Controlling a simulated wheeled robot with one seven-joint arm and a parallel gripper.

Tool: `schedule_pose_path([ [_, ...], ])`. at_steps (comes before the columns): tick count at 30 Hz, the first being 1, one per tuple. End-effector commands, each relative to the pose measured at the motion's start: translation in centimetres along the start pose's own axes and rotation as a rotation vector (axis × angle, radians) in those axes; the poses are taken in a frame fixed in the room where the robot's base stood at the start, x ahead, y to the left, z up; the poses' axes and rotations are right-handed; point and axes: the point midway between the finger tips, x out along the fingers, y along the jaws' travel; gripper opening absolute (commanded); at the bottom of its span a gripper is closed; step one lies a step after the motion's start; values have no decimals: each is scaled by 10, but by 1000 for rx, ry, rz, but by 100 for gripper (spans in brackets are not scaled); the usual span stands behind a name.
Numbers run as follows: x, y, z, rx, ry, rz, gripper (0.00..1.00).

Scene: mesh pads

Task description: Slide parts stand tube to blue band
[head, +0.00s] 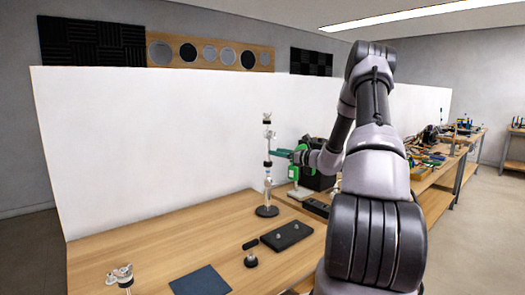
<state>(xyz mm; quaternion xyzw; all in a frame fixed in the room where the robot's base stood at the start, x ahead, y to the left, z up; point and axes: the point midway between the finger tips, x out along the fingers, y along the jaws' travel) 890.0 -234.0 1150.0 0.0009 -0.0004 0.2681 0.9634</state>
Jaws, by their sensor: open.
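The parts stand (267,195) is upright on the wooden table, with a round black base, a pale vertical rod and several dark and metallic fittings along it. Which fitting is the tube is too small to tell, and I cannot make out a blue band on it. My gripper (281,153) reaches in from the right at about mid-height of the stand. Its green fingers are open and point left at the rod. Whether they straddle the rod or touch it cannot be told from this view.
A dark flat tray (287,236) with small knobs lies in front of the stand. A small black-based piece (250,258), a dark blue mat (200,281) and a metal clamp (121,276) are nearer. A white panel (150,140) stands behind.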

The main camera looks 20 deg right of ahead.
Motion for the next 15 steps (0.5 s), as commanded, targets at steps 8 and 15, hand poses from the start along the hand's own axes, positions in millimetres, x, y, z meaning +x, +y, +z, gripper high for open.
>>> schedule_pose_path([
  [8, 55, 2, 0, -1, 0, 4, 56],
  [15, 82, 1, 0, -1, 1, 2, 56],
])
